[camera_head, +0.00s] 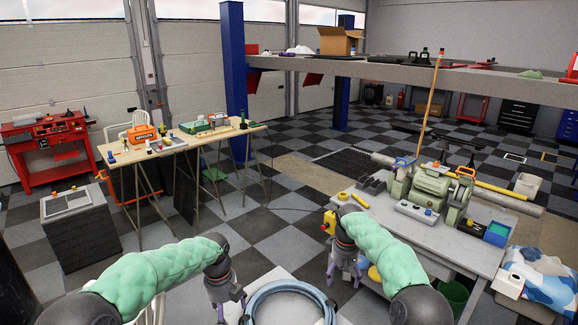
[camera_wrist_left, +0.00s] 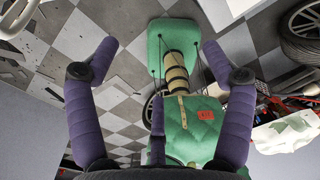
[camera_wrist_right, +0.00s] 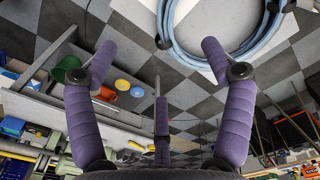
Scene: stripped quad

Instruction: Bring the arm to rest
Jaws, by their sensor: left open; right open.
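My right arm, in a green padded sleeve, comes in from the lower right of the head view. Its gripper (camera_head: 344,278) hangs downward, left of the grey workbench. In the right wrist view its purple fingers (camera_wrist_right: 158,55) are spread, with nothing between them but floor behind. My left arm, in the same green padding, comes in from the lower left. Its gripper (camera_head: 231,308) also hangs downward at the bottom of the head view, partly cut off. In the left wrist view its fingers (camera_wrist_left: 158,52) are wide apart and hold nothing.
A coiled blue hose (camera_head: 288,289) lies on a pale surface between the grippers. The grey workbench (camera_head: 375,222) with a green machine (camera_head: 430,188) stands close on the right. A wooden trestle table (camera_head: 213,139) stands farther off at left. Checkered floor between them is largely open.

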